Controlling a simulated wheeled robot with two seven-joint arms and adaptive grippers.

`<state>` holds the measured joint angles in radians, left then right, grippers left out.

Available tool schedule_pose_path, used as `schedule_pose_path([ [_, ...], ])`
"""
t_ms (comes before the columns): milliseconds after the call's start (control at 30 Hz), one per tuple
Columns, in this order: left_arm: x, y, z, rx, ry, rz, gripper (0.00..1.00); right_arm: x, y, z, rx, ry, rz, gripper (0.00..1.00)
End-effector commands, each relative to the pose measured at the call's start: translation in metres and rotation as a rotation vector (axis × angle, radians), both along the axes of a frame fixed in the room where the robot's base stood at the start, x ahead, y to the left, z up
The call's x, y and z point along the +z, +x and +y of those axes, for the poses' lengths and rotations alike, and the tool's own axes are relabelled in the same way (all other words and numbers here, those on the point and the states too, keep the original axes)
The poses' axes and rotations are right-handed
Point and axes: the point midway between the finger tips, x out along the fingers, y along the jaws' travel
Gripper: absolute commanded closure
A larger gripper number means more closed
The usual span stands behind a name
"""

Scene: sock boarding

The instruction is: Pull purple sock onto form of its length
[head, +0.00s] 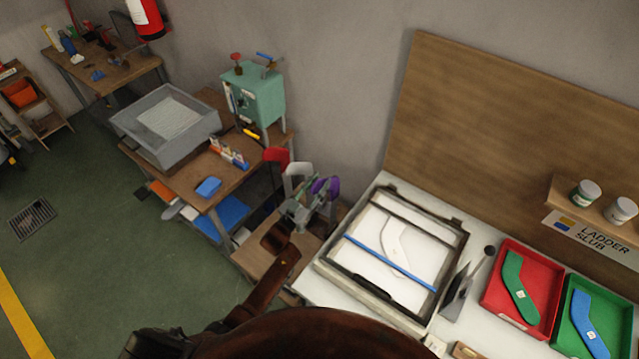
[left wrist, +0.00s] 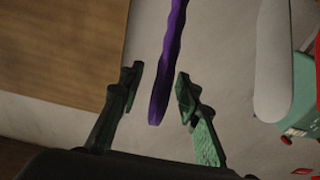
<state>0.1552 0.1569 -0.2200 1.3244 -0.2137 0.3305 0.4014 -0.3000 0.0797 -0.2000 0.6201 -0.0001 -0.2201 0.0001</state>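The purple sock (head: 332,185) is by my left gripper (head: 314,196), next to a white form (head: 299,170) and a red shape (head: 276,155). In the left wrist view the purple sock (left wrist: 172,55) shows as a narrow strip between the two spread fingers of my left gripper (left wrist: 158,85), touching neither visibly. A white rounded form (left wrist: 272,60) stands to its right. I cannot tell whether anything is inside the sock. My right gripper is not in view.
A framed board (head: 440,298) with a white sock-shaped outline lies on the right table. A red tray (head: 494,303) holds a green shape; a green tray (head: 567,318) holds a blue one. A teal machine (head: 260,95) and a grey basin (head: 180,150) are at left.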

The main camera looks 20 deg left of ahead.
Motion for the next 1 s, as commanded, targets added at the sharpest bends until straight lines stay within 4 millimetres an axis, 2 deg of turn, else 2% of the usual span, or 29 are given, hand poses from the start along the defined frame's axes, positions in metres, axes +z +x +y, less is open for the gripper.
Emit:
schedule_pose_path([
  [267, -0.002, -0.007, 0.003, 0.001, 0.001, 0.002, 0.69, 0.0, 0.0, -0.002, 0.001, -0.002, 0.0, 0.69],
  [367, -0.005, -0.021, 0.008, 0.001, 0.001, 0.003, 0.69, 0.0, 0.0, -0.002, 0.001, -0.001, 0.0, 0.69],
  [700, -0.015, -0.085, 0.031, 0.0, 0.001, 0.002, 0.69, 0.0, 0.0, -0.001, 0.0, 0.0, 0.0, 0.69],
  [833, -0.018, -0.101, 0.037, 0.0, 0.001, 0.002, 0.69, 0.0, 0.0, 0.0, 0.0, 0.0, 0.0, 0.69],
  [1000, -0.019, -0.111, 0.04, 0.0, 0.0, 0.0, 0.69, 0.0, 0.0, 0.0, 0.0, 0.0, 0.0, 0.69],
])
